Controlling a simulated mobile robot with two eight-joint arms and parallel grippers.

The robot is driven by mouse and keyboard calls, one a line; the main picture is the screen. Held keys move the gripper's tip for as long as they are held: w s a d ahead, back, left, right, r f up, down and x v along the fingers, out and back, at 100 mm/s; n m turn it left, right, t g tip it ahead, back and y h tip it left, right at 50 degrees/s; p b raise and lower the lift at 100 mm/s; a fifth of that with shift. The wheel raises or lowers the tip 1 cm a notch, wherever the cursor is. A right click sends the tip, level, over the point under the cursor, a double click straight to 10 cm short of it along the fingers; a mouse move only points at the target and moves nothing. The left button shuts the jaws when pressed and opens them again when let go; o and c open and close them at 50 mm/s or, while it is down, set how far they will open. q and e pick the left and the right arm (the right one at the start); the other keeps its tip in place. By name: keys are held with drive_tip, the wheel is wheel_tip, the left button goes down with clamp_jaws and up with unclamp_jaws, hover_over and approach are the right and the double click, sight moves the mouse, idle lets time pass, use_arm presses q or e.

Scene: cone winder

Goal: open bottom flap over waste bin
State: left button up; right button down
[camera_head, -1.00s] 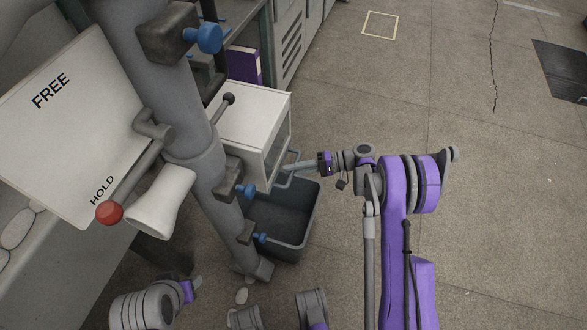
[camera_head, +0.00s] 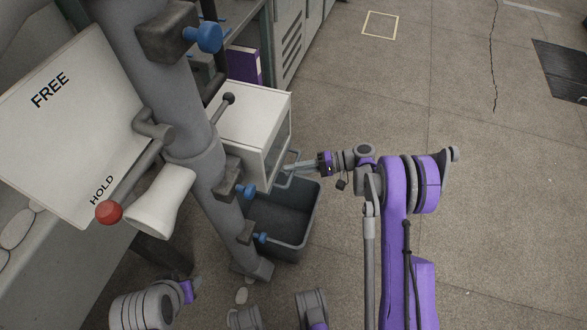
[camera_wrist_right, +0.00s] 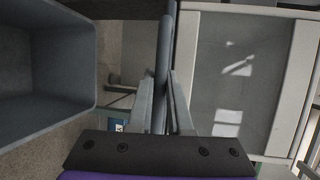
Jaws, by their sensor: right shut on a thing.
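A white box (camera_head: 245,115) with a glazed side stands behind the grey post, above the dark grey waste bin (camera_head: 316,212). My right gripper (camera_head: 290,168) reaches in from the right to the box's lower edge, over the bin's rim. In the right wrist view, its fingers (camera_wrist_right: 164,105) are shut on a grey bar (camera_wrist_right: 165,45). The bar runs beside a white-framed, translucent panel (camera_wrist_right: 235,70); the bin (camera_wrist_right: 45,108) lies to the left. I cannot tell which panel is the bottom flap. My left gripper (camera_head: 197,284) is low at the left; its fingers are too small to read.
The grey post (camera_head: 190,130) with blue knobs stands close in front of the box and bin. A red-knobbed lever (camera_head: 110,211) and a FREE/HOLD plate (camera_head: 70,120) are at the left.

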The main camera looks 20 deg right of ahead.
drive_tip(key=shift+f+b, duration=0.55)
drive_tip(key=shift+f, duration=0.35)
drive_tip(key=w+a+f+b, duration=0.3)
drive_tip(key=a+f, duration=0.1)
drive_tip(key=f, duration=0.5)
drive_tip(key=w+a+f+y+b, duration=0.1)
drive_tip(key=w+a+f+b, duration=0.2)
drive_tip(key=f, duration=0.6)
drive_tip(key=shift+a+n, duration=0.3)
drive_tip(key=shift+a, duration=0.6)
drive_tip(key=shift+f, duration=0.1)
drive_tip(key=c, duration=0.8)
unclamp_jaws()
drive_tip(key=shift+t, duration=0.3)
drive_tip(key=shift+c, duration=0.2)
drive_tip(key=shift+d, duration=0.15)
